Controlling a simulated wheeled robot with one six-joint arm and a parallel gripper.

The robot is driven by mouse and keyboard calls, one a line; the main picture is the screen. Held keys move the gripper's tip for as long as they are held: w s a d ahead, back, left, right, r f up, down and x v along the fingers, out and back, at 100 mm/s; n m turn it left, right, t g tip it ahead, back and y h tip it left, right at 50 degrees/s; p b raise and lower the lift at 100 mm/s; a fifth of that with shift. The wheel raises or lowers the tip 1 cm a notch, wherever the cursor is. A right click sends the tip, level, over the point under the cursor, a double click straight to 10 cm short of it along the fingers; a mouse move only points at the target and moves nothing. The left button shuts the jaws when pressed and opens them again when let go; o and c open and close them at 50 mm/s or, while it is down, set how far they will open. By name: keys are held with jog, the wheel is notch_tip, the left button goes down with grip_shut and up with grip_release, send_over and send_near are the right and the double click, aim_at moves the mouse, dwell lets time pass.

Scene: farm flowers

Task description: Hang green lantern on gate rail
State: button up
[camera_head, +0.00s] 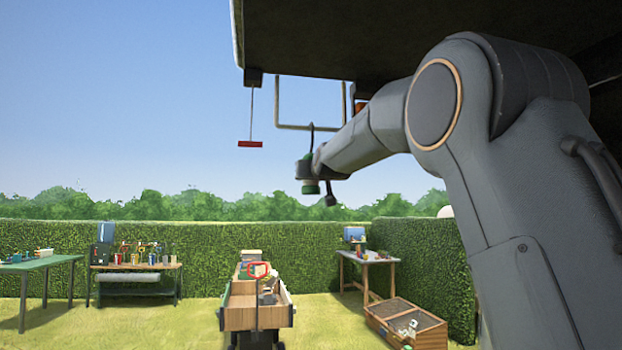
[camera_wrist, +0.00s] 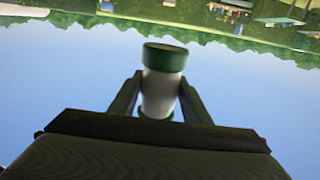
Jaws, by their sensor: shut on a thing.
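The green lantern (camera_wrist: 162,88) is in the wrist view, with a pale body and dark green ends. My gripper (camera_wrist: 160,98) is shut on it, one finger on each side of the body. In the head view the green lantern (camera_head: 310,187) shows as a small green end below my gripper (camera_head: 306,169), which hides part of it. A dark strap rises above it to a thin grey bar (camera_head: 292,127), which looks like the gate rail, hung below a dark overhead panel. The strap's top overlaps the bar in the picture; I cannot tell whether it is hooked over it.
A red piece (camera_head: 250,144) hangs on a cord left of the bar. The dark overhead panel (camera_head: 330,40) is close above my arm. Below stand a wooden cart (camera_head: 240,318), a green table (camera_head: 40,264), a workbench (camera_head: 135,267) and a wooden box (camera_head: 418,335). Open sky lies left.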

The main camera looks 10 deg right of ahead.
jog(key=shift+f, duration=0.25)
jog(key=o, duration=1.1)
jog(key=shift+o, duration=0.3)
jog(key=shift+o, duration=0.9)
jog(key=shift+r, duration=0.1)
jog(key=s+f+b, duration=0.1)
jog(key=s+b, duration=0.3)
jog(key=s, duration=1)
jog(key=shift+f, duration=0.25)
dwell(0.4)
dwell(0.5)
